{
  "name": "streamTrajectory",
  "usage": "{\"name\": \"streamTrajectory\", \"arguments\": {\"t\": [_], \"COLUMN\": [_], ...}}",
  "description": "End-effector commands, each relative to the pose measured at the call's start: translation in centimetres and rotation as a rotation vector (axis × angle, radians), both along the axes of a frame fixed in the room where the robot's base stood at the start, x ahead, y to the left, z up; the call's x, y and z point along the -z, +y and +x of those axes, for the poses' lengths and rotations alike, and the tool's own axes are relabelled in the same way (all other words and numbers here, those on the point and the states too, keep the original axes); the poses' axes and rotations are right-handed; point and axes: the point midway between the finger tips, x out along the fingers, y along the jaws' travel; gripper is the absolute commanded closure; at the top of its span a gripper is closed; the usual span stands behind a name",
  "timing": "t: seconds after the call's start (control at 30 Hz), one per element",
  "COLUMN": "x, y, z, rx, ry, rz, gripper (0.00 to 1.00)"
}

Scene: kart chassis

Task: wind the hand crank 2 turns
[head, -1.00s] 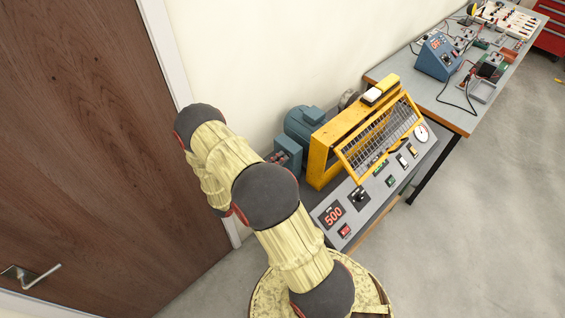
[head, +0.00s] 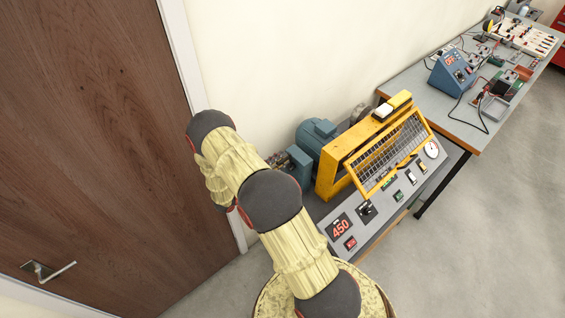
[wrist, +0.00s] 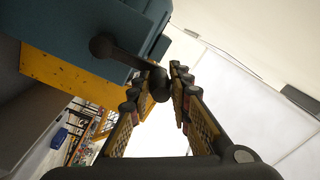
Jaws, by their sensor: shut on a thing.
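The hand crank (wrist: 124,56) shows in the wrist view as a dark arm running from a round hub on a blue-grey housing (wrist: 70,35) to its handle (wrist: 160,84). My gripper (wrist: 166,76) is shut on the handle, with one finger on each side of it. The crank arm slants down to the right in that view. In the head view my arm hides the crank and the gripper.
The yellow guard frame (head: 350,165) with mesh stands over the grey control panel (head: 385,215). A bench (head: 462,124) with electronics stands behind to the right. A brown door (head: 90,130) and pale wall are close on the left. Open floor lies at the right.

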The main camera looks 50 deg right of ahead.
Motion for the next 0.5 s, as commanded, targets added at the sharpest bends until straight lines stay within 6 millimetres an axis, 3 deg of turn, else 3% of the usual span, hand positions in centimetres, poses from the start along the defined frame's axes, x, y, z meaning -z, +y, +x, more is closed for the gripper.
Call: {"name": "streamTrajectory", "arguments": {"t": [0.5], "x": [-0.09], "y": [-0.01], "z": [0.82], "rx": [-0.008], "ry": [-0.01], "rz": [-0.001], "gripper": [1.0]}}
